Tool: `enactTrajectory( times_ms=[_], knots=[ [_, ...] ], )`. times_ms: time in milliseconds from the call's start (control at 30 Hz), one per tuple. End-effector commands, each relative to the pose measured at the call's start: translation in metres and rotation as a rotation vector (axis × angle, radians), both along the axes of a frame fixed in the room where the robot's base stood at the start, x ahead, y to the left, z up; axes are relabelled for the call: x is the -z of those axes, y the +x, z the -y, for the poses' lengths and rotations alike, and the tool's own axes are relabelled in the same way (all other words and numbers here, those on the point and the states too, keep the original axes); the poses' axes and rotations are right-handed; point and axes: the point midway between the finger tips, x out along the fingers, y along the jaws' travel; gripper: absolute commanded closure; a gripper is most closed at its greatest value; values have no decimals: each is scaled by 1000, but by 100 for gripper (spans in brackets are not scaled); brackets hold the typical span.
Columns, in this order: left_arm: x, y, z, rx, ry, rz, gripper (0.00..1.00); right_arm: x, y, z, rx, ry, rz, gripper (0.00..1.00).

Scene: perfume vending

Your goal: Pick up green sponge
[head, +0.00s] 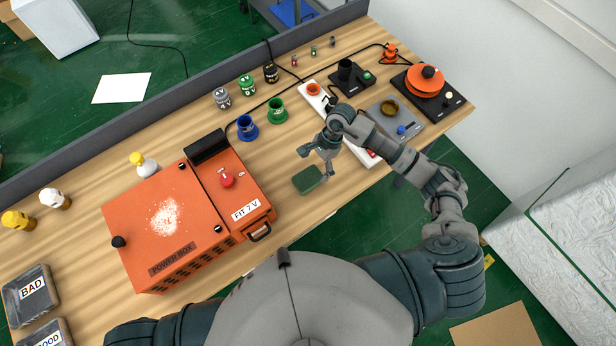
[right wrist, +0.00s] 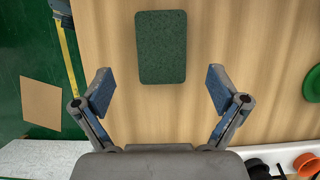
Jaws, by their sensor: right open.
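The green sponge (head: 307,179) is a dark green rounded block lying flat on the wooden table, near its front edge, in the head view. In the right wrist view the sponge (right wrist: 161,47) lies ahead of the fingertips, centred between their lines and not between the pads. My right gripper (head: 316,153) is above the table just behind the sponge. It also shows in the right wrist view (right wrist: 159,90), open and empty with its blue-grey pads wide apart. My left gripper is not in view.
The orange power box (head: 150,222) stands left of the sponge. A green cup (head: 277,112) and a blue cup (head: 247,128) stand behind it. A white strip (head: 358,148) with devices lies to the right. The table's front edge is close to the sponge.

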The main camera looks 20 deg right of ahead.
Motion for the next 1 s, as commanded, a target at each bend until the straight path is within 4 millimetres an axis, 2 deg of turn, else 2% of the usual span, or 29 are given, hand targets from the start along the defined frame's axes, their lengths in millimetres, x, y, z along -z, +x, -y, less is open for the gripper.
enactTrajectory(
  times_ms=[267, 400, 533, 1000],
  knots=[
    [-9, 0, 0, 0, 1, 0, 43, 23, -3, -9, 1, 3, -4, 3],
    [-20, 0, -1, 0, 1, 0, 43, 42, -4, -19, 2, 3, -5, 3],
    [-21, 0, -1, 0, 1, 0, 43, 58, -5, -24, 2, 4, -2, 3],
    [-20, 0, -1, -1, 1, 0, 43, 63, -5, -24, 1, 1, 0, 3]
  ],
)
